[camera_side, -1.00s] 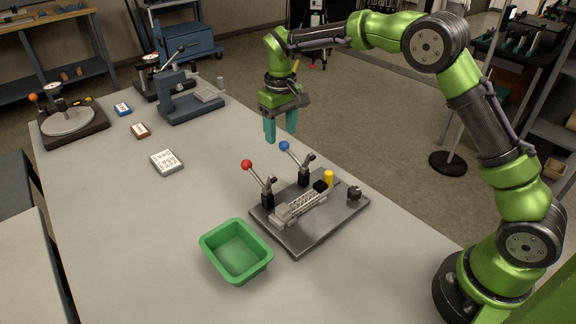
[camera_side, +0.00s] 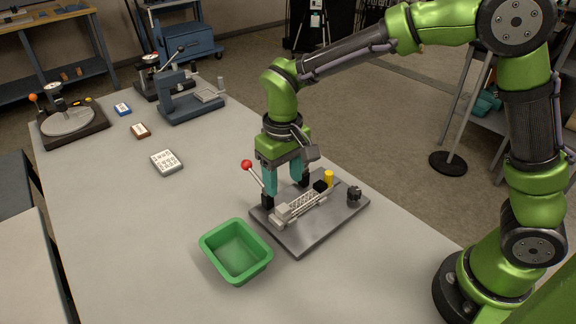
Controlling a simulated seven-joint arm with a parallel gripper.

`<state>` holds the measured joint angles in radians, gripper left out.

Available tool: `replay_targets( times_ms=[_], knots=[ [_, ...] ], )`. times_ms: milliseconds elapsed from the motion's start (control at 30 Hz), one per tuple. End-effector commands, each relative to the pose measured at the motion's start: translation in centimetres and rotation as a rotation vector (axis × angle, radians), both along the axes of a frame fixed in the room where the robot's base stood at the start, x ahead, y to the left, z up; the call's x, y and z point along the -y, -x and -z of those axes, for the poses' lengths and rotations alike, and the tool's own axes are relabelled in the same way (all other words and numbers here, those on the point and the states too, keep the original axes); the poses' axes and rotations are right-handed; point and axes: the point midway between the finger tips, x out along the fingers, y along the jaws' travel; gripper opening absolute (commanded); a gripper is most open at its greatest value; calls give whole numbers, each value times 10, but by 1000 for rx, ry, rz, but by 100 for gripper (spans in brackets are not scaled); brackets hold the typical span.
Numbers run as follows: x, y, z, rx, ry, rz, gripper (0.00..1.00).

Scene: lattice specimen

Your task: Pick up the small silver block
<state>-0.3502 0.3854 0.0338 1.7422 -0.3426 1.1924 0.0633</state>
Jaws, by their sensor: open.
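A silver lattice piece (camera_side: 303,206) lies on the dark grey fixture plate (camera_side: 318,231), with a small silver block (camera_side: 283,212) at its left end. I cannot tell whether the block is separate from the lattice. My gripper (camera_side: 284,187) points down just behind and above the lattice piece, its two teal fingers apart with nothing visible between them. The fingers stand near the red-knobbed lever clamp (camera_side: 247,165).
A yellow cylinder (camera_side: 328,177), a black block (camera_side: 320,186) and a black knob (camera_side: 354,193) are on the plate's right side. An empty green bin (camera_side: 236,252) sits at front left. Several instruments and small cards stand farther back left.

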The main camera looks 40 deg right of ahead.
Motion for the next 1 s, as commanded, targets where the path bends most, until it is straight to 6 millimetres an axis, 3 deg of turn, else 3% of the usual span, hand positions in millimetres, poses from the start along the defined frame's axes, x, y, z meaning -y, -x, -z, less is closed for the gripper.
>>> replay_targets(
  times_ms=[100,267,600,867,1000],
  knots=[
    [0,0,16,-2,0,0,57],
    [0,0,25,-1,0,0,57],
    [-2,1,70,-2,0,-1,57],
    [-2,0,74,1,-1,0,57],
    [-2,0,74,1,-1,0,41]
  ],
)
